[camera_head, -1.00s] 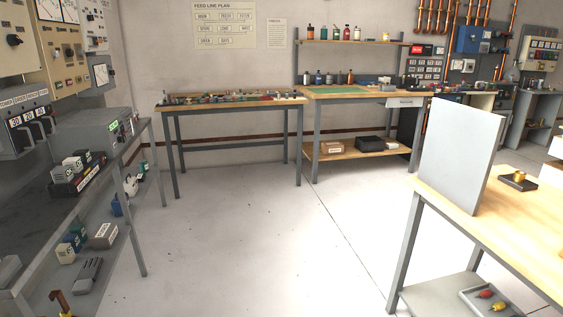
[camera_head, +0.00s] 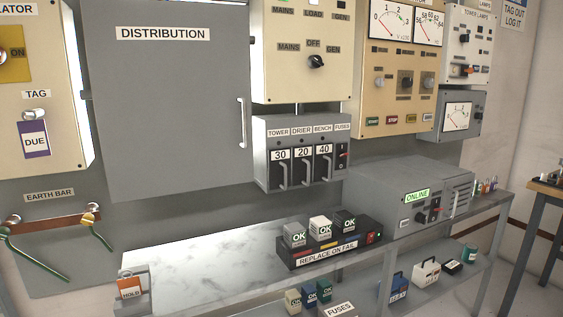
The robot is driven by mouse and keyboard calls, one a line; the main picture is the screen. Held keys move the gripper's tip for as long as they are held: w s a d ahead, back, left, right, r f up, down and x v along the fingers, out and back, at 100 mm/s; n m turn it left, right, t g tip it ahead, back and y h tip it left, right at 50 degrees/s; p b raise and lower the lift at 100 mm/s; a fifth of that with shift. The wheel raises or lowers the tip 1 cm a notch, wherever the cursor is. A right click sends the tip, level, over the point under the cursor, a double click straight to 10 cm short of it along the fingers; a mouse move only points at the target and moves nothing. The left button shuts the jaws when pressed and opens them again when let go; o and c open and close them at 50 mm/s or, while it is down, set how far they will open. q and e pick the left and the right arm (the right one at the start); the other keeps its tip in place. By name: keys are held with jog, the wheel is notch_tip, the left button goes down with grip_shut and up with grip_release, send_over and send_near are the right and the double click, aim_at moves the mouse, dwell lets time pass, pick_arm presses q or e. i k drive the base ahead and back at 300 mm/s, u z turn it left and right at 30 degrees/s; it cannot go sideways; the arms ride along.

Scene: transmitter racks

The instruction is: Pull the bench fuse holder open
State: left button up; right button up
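The fuse box (camera_head: 302,154) is a grey unit on the wall board, right of the large distribution cabinet. It has three dark holders with upright grey handles, labelled TOWER 30, DRIER 20 and BENCH 40. The bench fuse holder (camera_head: 325,163) is the rightmost of the three, under the BENCH label, and sits flush in line with the other two, looking shut. A panel labelled FUSES with a small red-marked switch is to its right. Neither of my grippers is in the picture.
The distribution cabinet (camera_head: 170,100) is shut. A grey ONLINE unit (camera_head: 408,195) stands to the right. A lower shelf holds several small boxes.

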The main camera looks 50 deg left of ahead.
aim_at(323, 153)
jog(key=u, duration=1.2)
jog(key=i, duration=1.1)
jog(key=u, duration=1.1)
